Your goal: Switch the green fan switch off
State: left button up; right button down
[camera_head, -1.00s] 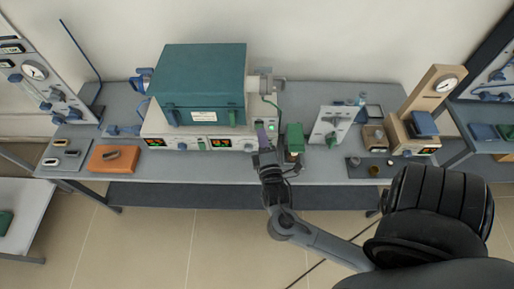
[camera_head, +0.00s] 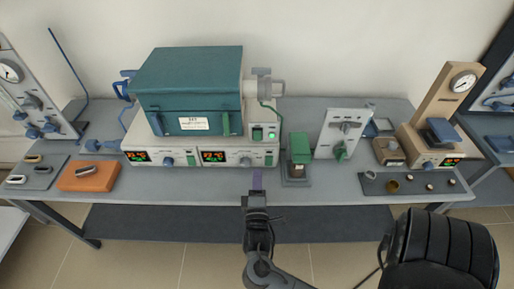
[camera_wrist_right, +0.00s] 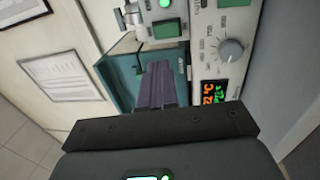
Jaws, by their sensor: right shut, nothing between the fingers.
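The green fan switch (camera_head: 257,133) is on the right part of the white furnace control panel, left of a lit green lamp (camera_head: 271,135). In the right wrist view the switch (camera_wrist_right: 167,28) is a green rectangle beside the glowing lamp (camera_wrist_right: 166,4). My right gripper (camera_head: 257,173), with purple fingers, is in front of the panel and below the switch in the head view, apart from it. In the wrist view its fingers (camera_wrist_right: 159,68) are together and empty, pointing toward the switch side. I cannot tell which way the switch is tipped. My left gripper is not in view.
The teal furnace (camera_head: 192,90) sits above the panel. A green block-like device (camera_head: 299,149) stands to the right of my gripper. An orange block (camera_head: 88,176) lies at left. The bench front is clear around my gripper.

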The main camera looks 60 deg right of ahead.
dwell(0.4)
jog(key=b, duration=0.3)
send_near(257, 135)
jog(key=x, duration=0.7)
